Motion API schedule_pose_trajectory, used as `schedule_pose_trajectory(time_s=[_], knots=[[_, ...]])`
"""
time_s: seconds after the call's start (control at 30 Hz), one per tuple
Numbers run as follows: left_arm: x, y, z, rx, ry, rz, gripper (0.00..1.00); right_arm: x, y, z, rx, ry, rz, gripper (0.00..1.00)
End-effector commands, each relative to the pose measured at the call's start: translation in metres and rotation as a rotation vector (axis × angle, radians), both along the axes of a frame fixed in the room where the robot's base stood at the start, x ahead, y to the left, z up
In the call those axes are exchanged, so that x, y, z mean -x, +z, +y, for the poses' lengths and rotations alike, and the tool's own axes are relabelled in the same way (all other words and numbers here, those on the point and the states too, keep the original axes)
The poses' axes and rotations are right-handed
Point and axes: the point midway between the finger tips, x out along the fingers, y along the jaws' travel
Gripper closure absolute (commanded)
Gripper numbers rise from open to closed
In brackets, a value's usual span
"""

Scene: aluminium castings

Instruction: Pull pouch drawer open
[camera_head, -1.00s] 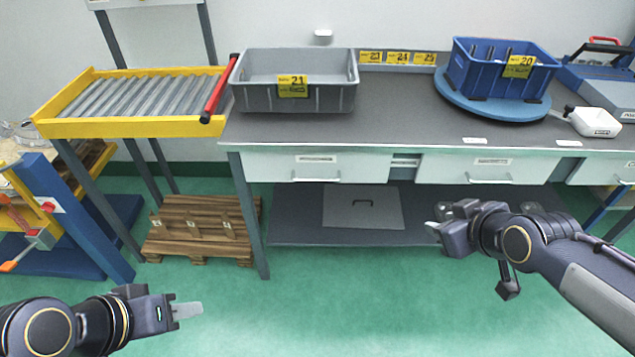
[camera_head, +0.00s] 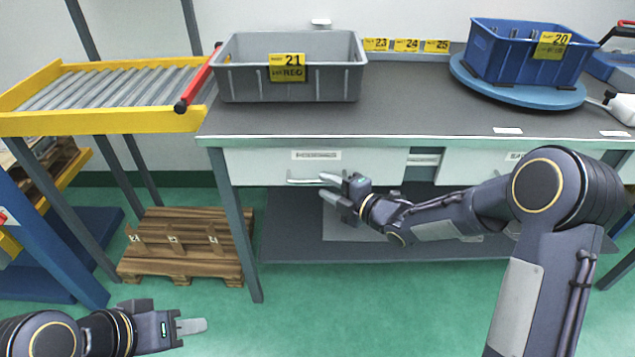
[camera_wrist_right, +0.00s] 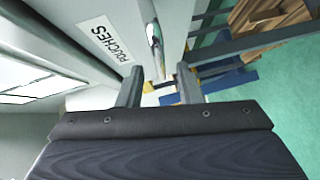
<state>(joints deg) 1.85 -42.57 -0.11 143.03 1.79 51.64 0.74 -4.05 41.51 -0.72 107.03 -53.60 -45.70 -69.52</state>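The pouch drawer (camera_head: 258,168) is the pale left drawer under the grey bench top, and its front is flush with the frame. Its label reads POUCHES in the right wrist view (camera_wrist_right: 107,37). Its metal bar handle (camera_head: 299,181) also shows in the wrist view (camera_wrist_right: 154,38). My right gripper (camera_head: 325,187) is open at the handle's right part. In the wrist view its fingers (camera_wrist_right: 160,88) are apart with the handle's near end between or just beyond the tips; contact cannot be told. My left gripper (camera_head: 203,326) is low at left, away from the drawer, its finger gap not visible.
A grey bin (camera_head: 342,82) marked 21 and a blue bin (camera_head: 490,55) on a round blue turntable (camera_head: 515,91) stand on the bench (camera_head: 420,103). A roller rack (camera_head: 100,122) and wooden pallet (camera_head: 180,265) are at left. Green floor before the drawer is clear.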

Motion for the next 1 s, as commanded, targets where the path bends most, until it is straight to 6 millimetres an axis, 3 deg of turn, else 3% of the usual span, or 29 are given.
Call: schedule_pose_trajectory(time_s=[0.23,0.6,0.87,1.0], knots=[[0.0,-0.001,0.0,0.0,0.0,0.0,0.64,-0.023,-0.005,0.024,-0.001,0.0,0.001,0.67],[0.0,-0.001,0.0,0.0,0.0,0.0,0.64,-0.029,-0.006,0.029,-0.001,-0.003,0.003,0.67],[0.0,-0.001,0.0,0.0,0.0,0.0,0.64,-0.029,-0.006,0.029,-0.001,-0.003,0.003,1.0],[0.0,-0.001,0.0,0.0,0.0,0.0,0.64,-0.029,-0.006,0.029,-0.001,-0.003,0.003,1.0]])
